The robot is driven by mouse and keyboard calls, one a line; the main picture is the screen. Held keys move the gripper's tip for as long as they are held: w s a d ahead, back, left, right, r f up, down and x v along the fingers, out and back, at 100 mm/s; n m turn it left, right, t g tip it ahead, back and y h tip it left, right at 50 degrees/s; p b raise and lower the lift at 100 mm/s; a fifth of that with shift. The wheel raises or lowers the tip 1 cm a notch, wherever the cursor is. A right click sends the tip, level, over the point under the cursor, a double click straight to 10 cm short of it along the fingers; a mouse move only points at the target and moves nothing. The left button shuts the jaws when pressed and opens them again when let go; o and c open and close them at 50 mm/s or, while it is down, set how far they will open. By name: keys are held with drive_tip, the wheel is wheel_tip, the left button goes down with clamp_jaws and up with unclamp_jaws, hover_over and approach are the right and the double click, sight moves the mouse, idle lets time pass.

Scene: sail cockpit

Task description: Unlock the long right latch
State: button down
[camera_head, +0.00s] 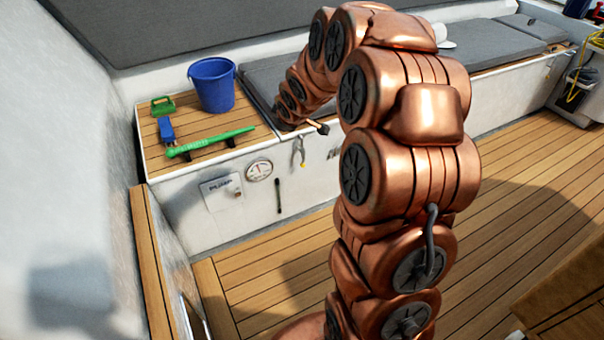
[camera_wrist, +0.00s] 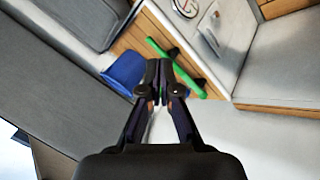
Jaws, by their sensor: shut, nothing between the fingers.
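I cannot pick out a long right latch for certain. A slim dark upright bar (camera_head: 278,196) is on the white bench front in the head view, right of the round gauge; I cannot tell whether it is a latch. In the wrist view my gripper (camera_wrist: 159,68) is shut and empty. Its fingertips overlap the green bar (camera_wrist: 172,60) in the picture, with the blue bucket (camera_wrist: 124,72) just left; I see no clear contact.
The blue bucket (camera_head: 212,84), green bar (camera_head: 211,141) and a small green-and-blue brush (camera_head: 165,118) are on the bench's wooden top. The front carries a gauge (camera_head: 259,170), a pump panel (camera_head: 222,190) and pliers (camera_head: 299,151). Grey cushions (camera_head: 265,82) lie behind. The plank floor (camera_head: 500,180) is open at right.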

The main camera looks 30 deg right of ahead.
drive_tip(key=w+d+f+n+t+b, duration=0.3)
drive_tip(key=w+d+f+b, duration=0.25)
drive_tip(key=w+f, duration=0.3)
drive_tip(key=n+t+y+b, duration=0.4)
drive_tip(key=n+b, duration=0.2)
drive_tip(key=b, duration=0.3)
approach(301, 151)
drive_tip(key=w+a+r, duration=0.2)
drive_tip(key=a+r, duration=0.1)
drive_tip(key=a, duration=0.3)
drive_tip(key=s+d+f+n+t+y+b, duration=0.1)
drive_tip(key=s+f+n+b, duration=0.15)
drive_tip(key=f, duration=0.35)
drive_tip(key=s+d+f+n+t+y+b, duration=0.1)
drive_tip(key=s+f+t+b, duration=0.15)
drive_tip(key=f, duration=0.25)
drive_tip(key=w+d+b, duration=0.1)
drive_tip(key=w+b, duration=0.3)
drive_tip(key=w, duration=0.5)
drive_tip(key=shift+w+d+g+b, duration=0.15)
drive_tip(key=shift+w+g+b, duration=0.15)
drive_tip(key=shift+g, duration=0.15)
drive_tip(key=shift+n, duration=0.35)
